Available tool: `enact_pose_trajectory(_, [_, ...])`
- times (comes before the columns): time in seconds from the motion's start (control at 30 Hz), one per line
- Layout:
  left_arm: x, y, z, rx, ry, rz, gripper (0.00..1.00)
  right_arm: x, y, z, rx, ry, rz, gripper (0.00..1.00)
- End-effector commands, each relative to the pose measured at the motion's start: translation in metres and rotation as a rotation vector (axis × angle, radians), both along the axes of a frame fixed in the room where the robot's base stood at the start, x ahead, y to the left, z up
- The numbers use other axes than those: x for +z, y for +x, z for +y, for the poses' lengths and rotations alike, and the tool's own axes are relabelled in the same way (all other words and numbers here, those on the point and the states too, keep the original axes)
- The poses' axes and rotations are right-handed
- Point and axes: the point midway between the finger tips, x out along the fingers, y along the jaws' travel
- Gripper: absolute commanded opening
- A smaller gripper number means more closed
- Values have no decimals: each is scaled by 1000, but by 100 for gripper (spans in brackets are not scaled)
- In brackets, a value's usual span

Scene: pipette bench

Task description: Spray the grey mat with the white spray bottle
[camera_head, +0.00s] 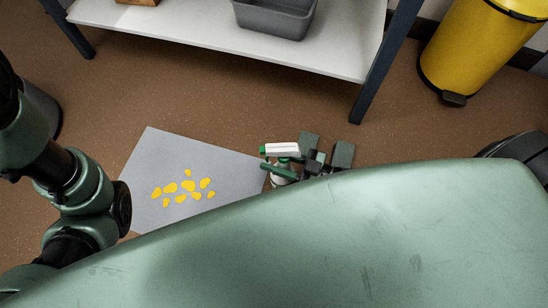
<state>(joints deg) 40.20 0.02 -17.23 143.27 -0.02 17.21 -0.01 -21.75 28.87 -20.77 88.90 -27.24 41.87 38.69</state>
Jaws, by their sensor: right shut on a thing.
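The grey mat (153,152) lies flat on the brown floor, with several yellow patches (188,186) near its middle. The white spray bottle (283,150) has a white and green head pointing left, over or beside the mat's right edge. My right gripper (300,165) is shut on the bottle. Much of the bottle's body is hidden by the gripper and my green body in front. My left arm comes in at the left edge, but its gripper is out of sight.
A white shelf (200,40) with dark legs stands at the back, holding a grey bin (272,25). A yellow pedal bin (470,50) stands at the upper right. Brown floor is clear between the shelf and the mat.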

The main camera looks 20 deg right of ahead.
Motion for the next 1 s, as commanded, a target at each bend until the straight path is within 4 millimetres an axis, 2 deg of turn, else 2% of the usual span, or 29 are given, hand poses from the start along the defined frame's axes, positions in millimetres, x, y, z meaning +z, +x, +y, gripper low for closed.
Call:
enact_pose_trajectory(0.33, [-3, 0, 0, 0, 0, 0, 0, -4, 1, 1, 1, 4, -3, 0])
enact_pose_trajectory(0.37, [-2, 0, 0, 0, 0, 0, 0, -3, 1, 1, 1, 4, -3, 40])
enact_pose_trajectory(0.4, [-2, 0, 0, 0, 0, 0, 0, -3, 1, 0, 1, 4, -3, 51])
enact_pose_trajectory(0.43, [-2, 0, 0, 0, 0, 0, 0, -3, 1, 0, 0, 3, -3, 57])
enact_pose_trajectory(0.77, [-2, 0, 0, 0, 0, 1, 0, -6, -1, -1, 0, -2, 3, 57])
enact_pose_trajectory(1.0, [13, 4, 1, -1, -2, 11, 0, -2, -21, -25, -2, -3, 5, 57])
